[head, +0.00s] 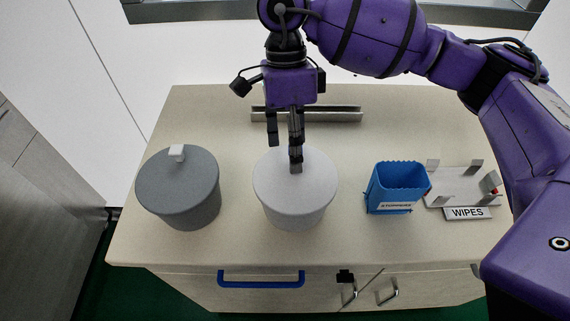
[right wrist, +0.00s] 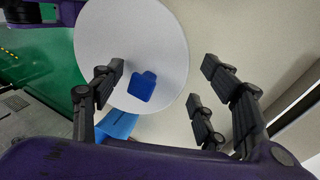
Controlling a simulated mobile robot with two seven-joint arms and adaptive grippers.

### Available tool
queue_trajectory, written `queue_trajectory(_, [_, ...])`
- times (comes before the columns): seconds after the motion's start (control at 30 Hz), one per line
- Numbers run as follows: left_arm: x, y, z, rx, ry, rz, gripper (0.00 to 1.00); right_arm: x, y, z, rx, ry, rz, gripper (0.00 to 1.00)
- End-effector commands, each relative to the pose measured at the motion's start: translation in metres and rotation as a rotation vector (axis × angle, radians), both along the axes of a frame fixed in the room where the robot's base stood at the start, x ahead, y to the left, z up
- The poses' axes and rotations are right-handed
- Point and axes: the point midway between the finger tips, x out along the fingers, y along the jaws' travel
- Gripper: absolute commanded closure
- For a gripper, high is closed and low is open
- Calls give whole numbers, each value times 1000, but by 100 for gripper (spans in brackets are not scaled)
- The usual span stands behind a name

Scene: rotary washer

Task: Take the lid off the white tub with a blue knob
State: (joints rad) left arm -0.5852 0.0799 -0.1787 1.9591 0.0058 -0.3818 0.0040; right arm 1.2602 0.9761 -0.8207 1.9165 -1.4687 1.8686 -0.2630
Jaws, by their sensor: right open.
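The white tub (head: 296,212) stands in the middle of the counter, with its round lid (head: 318,185) on it. The blue knob (right wrist: 142,88) shows on the lid in the right wrist view. In the head view I cannot see the knob; the gripper is in front of that part of the lid. My right gripper (head: 284,155) is over the far part of the lid, pointing down. In the right wrist view its open fingers (right wrist: 157,80) are on either side of the knob, which looks closer to the left finger. Nothing is held. My left gripper is out of view.
A grey tub (head: 190,205) with a white knob stands left. A blue bin (head: 398,182) and a white wipes holder (head: 463,188) stand right. A metal rail (head: 335,114) lies behind the white tub. The counter (head: 240,245) front is clear, above a blue drawer handle (head: 260,283).

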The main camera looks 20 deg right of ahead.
Motion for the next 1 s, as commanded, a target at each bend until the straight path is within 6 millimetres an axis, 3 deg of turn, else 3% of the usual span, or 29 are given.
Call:
queue_trajectory(0.03, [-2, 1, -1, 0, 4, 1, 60, 0, 0, 0, 0, 1, 0, 36])
queue_trajectory(0.37, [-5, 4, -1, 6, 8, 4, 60, 0, 0, 0, 0, 1, 0, 80])
queue_trajectory(0.77, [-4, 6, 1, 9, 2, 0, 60, 0, 0, 4, 1, 1, 0, 80])
queue_trajectory(0.97, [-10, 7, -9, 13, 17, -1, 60, 1, 1, 30, 2, 0, 1, 80])
queue_trajectory(1.0, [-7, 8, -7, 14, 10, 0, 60, -6, 3, 39, 1, -1, 4, 80])
